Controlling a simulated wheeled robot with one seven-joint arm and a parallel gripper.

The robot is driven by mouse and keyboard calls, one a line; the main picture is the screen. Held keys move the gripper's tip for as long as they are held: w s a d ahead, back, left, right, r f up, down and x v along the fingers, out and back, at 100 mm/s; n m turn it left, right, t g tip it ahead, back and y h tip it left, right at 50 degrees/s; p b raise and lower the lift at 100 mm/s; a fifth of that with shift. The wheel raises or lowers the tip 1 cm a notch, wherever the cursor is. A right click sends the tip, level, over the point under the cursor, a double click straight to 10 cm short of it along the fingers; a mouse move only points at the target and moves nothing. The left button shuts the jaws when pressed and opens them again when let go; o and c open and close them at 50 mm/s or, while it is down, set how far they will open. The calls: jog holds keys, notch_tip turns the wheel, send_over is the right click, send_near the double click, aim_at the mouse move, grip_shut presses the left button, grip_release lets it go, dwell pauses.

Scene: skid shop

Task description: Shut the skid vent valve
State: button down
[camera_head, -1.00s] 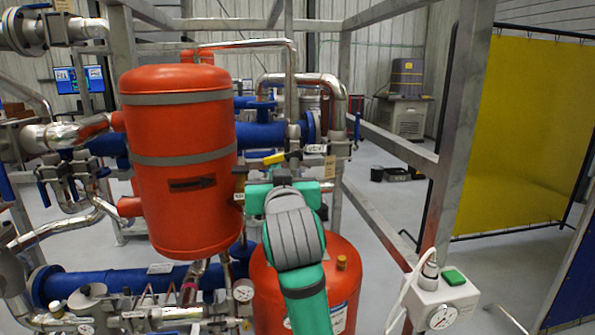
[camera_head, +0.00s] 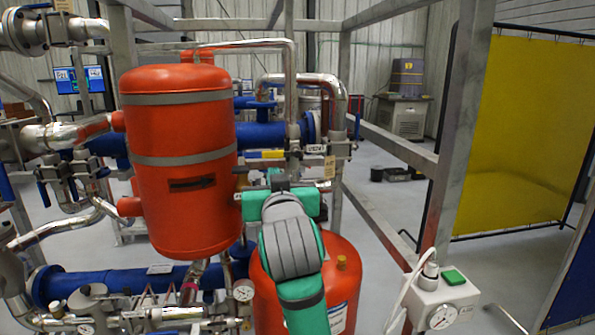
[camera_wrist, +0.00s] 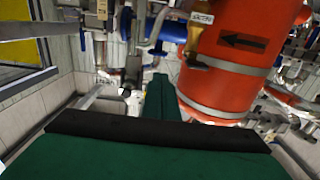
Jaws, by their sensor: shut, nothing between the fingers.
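A small valve with a yellow lever (camera_head: 266,154) sits on the silver pipework right of the tall orange vessel, in the head view. The lever lies almost level, pointing left from the pipe. I cannot read the nearby tag well enough to confirm that this is the vent valve. My gripper (camera_wrist: 160,80) is shut and empty; its green fingers point forward in the wrist view. In the head view my wrist hides most of it, just below the lever. I see no clear contact between the gripper and the lever.
The tall orange vessel (camera_head: 182,220) stands close left of my arm. A lower orange tank (camera_head: 342,258) is beneath it. Grey frame posts (camera_head: 452,150) and a white box with a gauge (camera_head: 440,296) stand right. Open floor lies beyond the frame.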

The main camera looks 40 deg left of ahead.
jog(key=v, duration=0.8)
jog(key=shift+s, duration=0.2)
dwell(0.3)
jog(key=shift+d+f, duration=0.15)
jog(key=shift+f, duration=0.05)
